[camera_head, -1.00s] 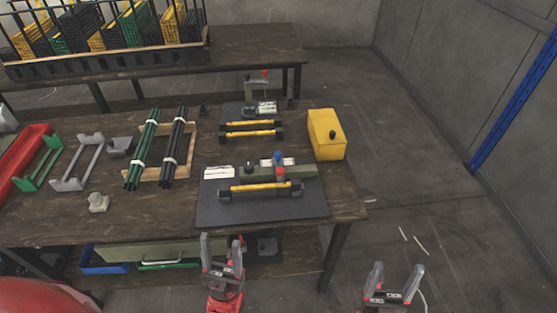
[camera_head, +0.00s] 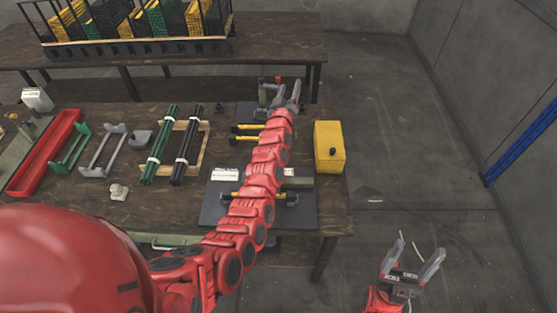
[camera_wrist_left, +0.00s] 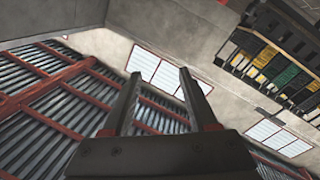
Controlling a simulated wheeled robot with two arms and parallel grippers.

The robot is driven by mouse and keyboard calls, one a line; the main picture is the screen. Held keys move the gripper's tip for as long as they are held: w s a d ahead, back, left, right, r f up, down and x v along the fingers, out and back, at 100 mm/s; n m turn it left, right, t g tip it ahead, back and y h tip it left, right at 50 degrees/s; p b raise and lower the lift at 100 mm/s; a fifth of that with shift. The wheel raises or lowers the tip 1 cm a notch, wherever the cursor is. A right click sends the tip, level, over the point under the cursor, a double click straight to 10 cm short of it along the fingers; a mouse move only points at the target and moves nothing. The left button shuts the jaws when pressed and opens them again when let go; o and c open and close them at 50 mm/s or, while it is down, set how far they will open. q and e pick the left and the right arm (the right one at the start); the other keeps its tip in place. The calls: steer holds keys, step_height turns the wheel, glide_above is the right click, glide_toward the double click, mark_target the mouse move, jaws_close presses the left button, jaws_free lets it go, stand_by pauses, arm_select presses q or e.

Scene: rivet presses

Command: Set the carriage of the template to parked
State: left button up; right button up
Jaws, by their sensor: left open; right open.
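Two dark fixtures stand on the table; I cannot tell which is the template. The near fixture (camera_head: 303,213) has a dark base plate, a white label (camera_head: 225,175), a green block (camera_head: 298,183) and a yellow bar, largely covered by my left arm. The far fixture (camera_head: 246,113) has two yellow bars, also partly covered. A red knob (camera_head: 278,79) shows behind it. My left gripper (camera_head: 287,92) is open at the far fixture's back end; contact cannot be told. Its fingers look empty in the left wrist view (camera_wrist_left: 160,95). My right gripper (camera_head: 412,255) is open and empty, right of the table.
A yellow box (camera_head: 329,148) stands right of the fixtures. Green tubes (camera_head: 161,145) and black tubes (camera_head: 188,146) lie on a wooden frame to the left. A red tray (camera_head: 46,151) lies further left. A rack of crates (camera_head: 135,43) stands on the back table. The floor at right is mostly clear.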

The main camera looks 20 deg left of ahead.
arm_select(q)
steer(key=w+d+r+m+g+h, duration=0.2)
steer(key=d+m+g+h, duration=0.35)
steer(key=d+g, duration=0.3)
steer(key=s+a+f+m+g+y, duration=0.15)
steer(key=s+a+g, duration=0.3)
steer(key=s, duration=0.55)
steer(key=s+a+f+g+y, duration=0.1)
steer(key=s+a+g+y, duration=0.15)
steer(key=s+g, duration=0.55)
steer(key=f+p, duration=0.1)
steer(key=f, duration=0.1)
steer(key=s+f+t+p, duration=0.1)
steer(key=f, duration=0.2)
steer(key=s+f+t+p, duration=0.1)
steer(key=f, duration=0.2)
steer(key=shift+s+f+h, duration=0.1)
steer(key=shift+h, duration=0.15)
steer(key=f, duration=0.3)
steer(key=f+p, duration=0.1)
steer(key=f, duration=0.3)
steer(key=shift+w+f, duration=0.2)
steer(key=shift+f, duration=0.1)
steer(key=shift+a+f, duration=0.15)
steer(key=shift+f, duration=0.35)
jaws_close()
